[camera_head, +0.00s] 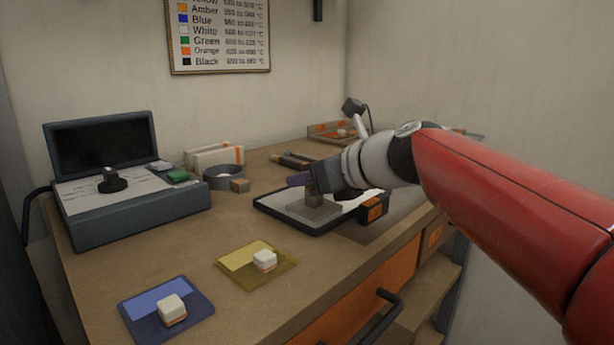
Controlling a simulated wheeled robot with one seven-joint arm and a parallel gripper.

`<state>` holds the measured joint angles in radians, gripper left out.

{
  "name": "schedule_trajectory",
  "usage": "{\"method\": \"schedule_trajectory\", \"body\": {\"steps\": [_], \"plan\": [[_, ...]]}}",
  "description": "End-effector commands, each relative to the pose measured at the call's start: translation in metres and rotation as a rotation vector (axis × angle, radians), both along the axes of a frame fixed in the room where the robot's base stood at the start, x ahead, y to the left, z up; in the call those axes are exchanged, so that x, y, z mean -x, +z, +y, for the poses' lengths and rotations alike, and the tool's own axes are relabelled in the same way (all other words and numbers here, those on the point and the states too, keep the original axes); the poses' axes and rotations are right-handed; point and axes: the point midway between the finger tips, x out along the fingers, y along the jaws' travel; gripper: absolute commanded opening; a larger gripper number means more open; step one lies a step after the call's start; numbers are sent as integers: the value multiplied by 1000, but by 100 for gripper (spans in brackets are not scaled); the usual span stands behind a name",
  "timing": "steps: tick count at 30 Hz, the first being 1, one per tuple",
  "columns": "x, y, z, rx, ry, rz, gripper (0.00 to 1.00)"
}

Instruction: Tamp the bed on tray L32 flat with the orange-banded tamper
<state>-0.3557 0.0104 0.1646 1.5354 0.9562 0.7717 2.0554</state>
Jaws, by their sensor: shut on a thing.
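The dark-rimmed tray (290,226) lies on the bench, right of centre, with a pale bed (352,204) in it. My gripper (318,183) comes in from the right, above the tray, and is shut on a tamper (314,210). The tamper is upright, with a flat grey base low over the bed; I cannot tell whether it touches. Its band is not visible, as the gripper covers its upper part. A dark block with an orange label (375,209) sits at the tray's right side; its lettering is too small to read.
A grey case (135,219) with a raised dark screen stands at left. Yellow (240,257) and blue (145,305) glass plates, each bearing a white block, lie in front. Bare bench surrounds them.

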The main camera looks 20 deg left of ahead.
Motion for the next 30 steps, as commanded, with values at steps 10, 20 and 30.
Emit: {"method": "schedule_trajectory", "body": {"steps": [10,20,30], "plan": [[0,-2,0,-1,0,0,0],[0,-6,0,0,0,-1,0],[0,-3,0,1,0,0,0]]}}
